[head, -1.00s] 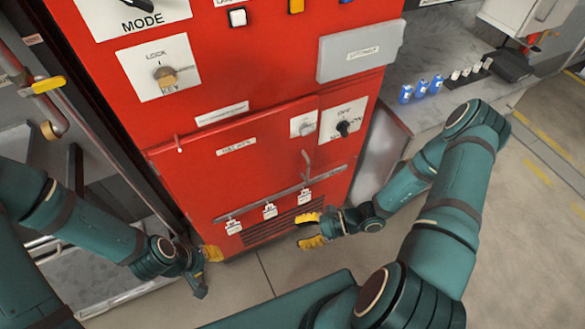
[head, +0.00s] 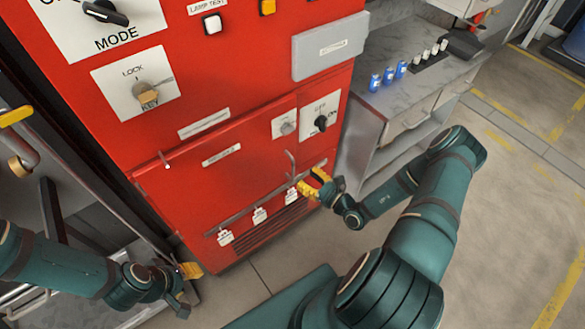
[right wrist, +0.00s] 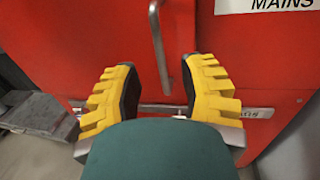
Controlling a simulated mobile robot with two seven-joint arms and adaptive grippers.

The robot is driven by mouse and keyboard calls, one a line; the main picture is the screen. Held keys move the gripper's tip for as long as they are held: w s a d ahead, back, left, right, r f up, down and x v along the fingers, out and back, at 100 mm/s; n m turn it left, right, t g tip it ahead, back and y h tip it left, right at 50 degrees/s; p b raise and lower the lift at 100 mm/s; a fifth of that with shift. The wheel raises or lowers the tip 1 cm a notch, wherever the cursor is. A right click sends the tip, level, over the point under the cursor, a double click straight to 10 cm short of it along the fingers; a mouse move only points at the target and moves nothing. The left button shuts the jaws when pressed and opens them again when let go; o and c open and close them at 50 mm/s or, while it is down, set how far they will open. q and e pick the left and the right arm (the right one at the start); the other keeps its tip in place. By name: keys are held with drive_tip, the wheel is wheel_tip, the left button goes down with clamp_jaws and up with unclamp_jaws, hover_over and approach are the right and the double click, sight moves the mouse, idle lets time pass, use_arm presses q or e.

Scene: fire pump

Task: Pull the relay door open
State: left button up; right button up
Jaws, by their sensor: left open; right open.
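The relay door appears to be the lower red panel (head: 205,185) of the cabinet, with a small label I cannot read. It looks closed. A thin upright metal handle (head: 291,165) stands near its right edge. My right gripper (head: 311,182) is open and empty, just below and right of the handle in the head view. In the right wrist view, the upright handle (right wrist: 159,45) shows between its two yellow fingers, beyond their tips; contact is not visible. My left gripper (head: 188,285) is open, low by the cabinet's bottom left corner.
A metal rail with several white tags (head: 259,215) crosses the lower panel above a vent. A grey counter (head: 385,105) with blue cylinders (head: 388,75) stands right of the cabinet. A yellow-handled pipe (head: 15,116) is at left. Floor at right is clear.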

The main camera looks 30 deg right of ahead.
sight(293, 179)
drive_tip(key=x, duration=0.6)
drive_tip(key=shift+w+a+b, duration=0.1)
drive_tip(key=shift+w+b, duration=0.2)
drive_tip(key=shift+b, duration=0.05)
clamp_jaws()
